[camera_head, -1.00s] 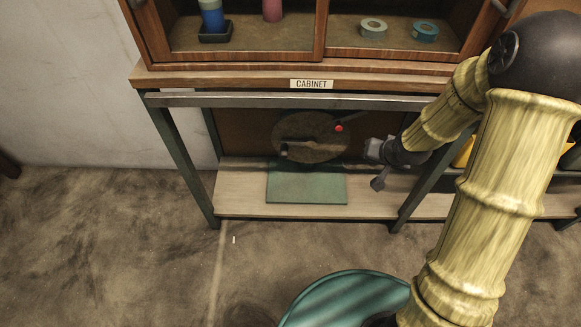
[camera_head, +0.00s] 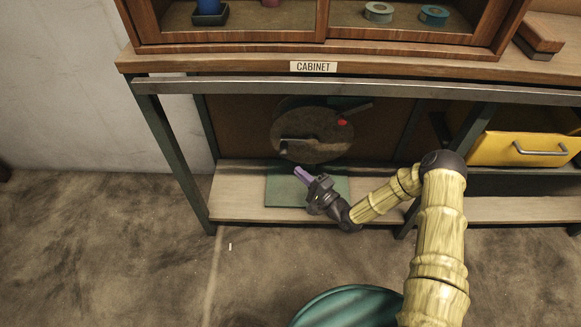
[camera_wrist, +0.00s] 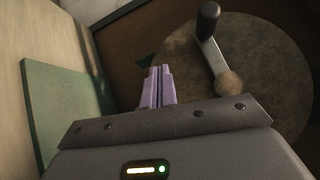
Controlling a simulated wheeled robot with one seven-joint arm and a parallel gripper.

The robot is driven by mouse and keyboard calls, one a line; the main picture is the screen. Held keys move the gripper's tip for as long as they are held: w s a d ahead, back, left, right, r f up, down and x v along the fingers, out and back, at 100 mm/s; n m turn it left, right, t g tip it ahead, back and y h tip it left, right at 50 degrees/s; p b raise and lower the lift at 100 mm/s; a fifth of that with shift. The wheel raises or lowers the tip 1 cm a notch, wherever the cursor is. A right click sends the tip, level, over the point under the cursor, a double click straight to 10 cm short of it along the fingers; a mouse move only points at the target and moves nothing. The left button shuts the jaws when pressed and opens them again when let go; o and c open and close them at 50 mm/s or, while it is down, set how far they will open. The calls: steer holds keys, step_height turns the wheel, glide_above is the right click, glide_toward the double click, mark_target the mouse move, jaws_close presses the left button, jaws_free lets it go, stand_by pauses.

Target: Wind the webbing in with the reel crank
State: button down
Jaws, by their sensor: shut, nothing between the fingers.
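The reel (camera_head: 325,128) is a round, mottled brown disc standing upright under the cabinet, above the lower shelf. Its crank (camera_head: 300,140) is a pale arm on the disc's face. In the wrist view the crank arm (camera_wrist: 216,56) runs from a round tan hub to a dark cylindrical grip (camera_wrist: 208,18). My gripper (camera_head: 298,173) has purple fingers, shut and empty, in front of and below the reel, apart from the crank. In the wrist view my gripper (camera_wrist: 158,74) points left of the crank and the reel (camera_wrist: 262,55). I cannot clearly make out the webbing.
A red knob (camera_head: 342,122) and dark lever (camera_head: 358,110) sit at the reel's upper right. A green plate (camera_head: 282,192) lies on the wooden shelf (camera_head: 238,195). A metal rail (camera_head: 240,88) and green legs frame the opening. A yellow drawer (camera_head: 500,150) is at right.

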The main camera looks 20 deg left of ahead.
steer(key=s+d+f+m+t+b, duration=0.2)
steer(key=s+f+m+t, duration=0.3)
steer(key=m+t, duration=0.5)
steer(key=m, duration=0.2)
steer(key=shift+s+d+f+m+b, duration=0.15)
steer(key=shift+s+d+m+b, duration=0.25)
steer(key=s+r+b+x, duration=0.1)
steer(key=b+x, duration=0.3)
steer(key=x, duration=0.9)
steer(key=shift+s+a+r+b, duration=0.15)
steer(key=shift+s+r+b, duration=0.1)
steer(key=shift+s+b, duration=0.2)
steer(key=shift+s, duration=0.1)
